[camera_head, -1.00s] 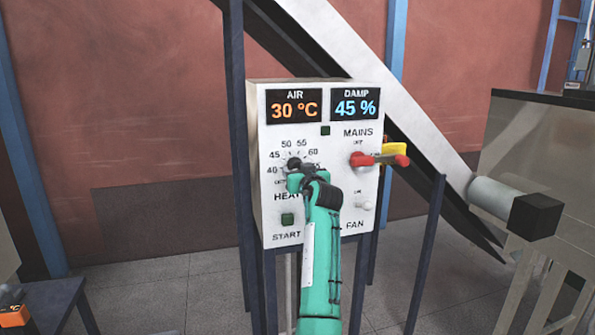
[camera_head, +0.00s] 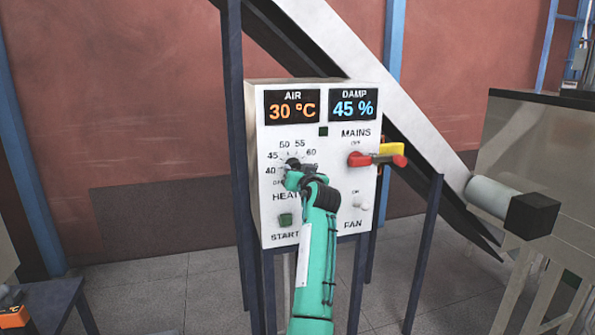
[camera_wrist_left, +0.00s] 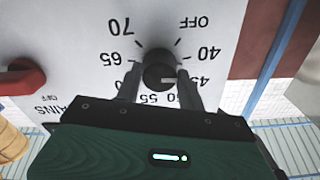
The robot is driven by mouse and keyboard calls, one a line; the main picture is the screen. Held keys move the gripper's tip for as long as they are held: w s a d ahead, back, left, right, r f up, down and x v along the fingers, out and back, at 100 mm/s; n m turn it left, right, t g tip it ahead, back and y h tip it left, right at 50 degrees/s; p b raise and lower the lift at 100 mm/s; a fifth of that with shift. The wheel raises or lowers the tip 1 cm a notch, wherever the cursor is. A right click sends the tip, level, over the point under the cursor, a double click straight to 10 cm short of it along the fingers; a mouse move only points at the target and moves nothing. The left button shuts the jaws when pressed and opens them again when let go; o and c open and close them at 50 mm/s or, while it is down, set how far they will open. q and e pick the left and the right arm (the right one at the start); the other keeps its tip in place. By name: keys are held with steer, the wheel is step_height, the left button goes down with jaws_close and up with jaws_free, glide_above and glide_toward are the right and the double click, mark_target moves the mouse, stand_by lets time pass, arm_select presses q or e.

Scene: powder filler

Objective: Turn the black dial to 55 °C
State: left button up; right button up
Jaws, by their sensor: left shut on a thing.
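The black dial (camera_head: 293,162) is on the white control panel (camera_head: 260,215), above the word HEAT. Its scale is printed around it, upside down in the left wrist view. My left gripper (camera_head: 295,174) is at the dial, its green arm hiding part of the scale. In the left wrist view the fingers (camera_wrist_left: 158,90) are on either side of the dial (camera_wrist_left: 158,76), shut on it. A light line on the dial points right there, toward the 45 side; the exact setting is hard to tell. The AIR display (camera_head: 293,107) reads 30 °C. My right gripper is out of view.
A red MAINS lever (camera_head: 362,159) with a yellow part (camera_head: 392,149) is right of the dial. A green START button (camera_head: 286,220) is below, and a small FAN switch (camera_head: 363,206) is at lower right. A sloping chute (camera_head: 370,85) passes behind the panel.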

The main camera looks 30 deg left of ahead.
arm_select(q)
steer(key=m+p, duration=0.4)
steer(key=m, duration=0.3)
steer(key=m+p, duration=0.5)
steer(key=m, duration=0.2)
steer(key=m+p, duration=0.5)
steer(key=m, duration=0.2)
steer(key=shift+s+r, duration=0.1)
steer(key=shift+r, duration=0.15)
steer(key=shift+p, duration=0.3)
steer(key=shift+f, duration=0.1)
steer(key=o, duration=1)
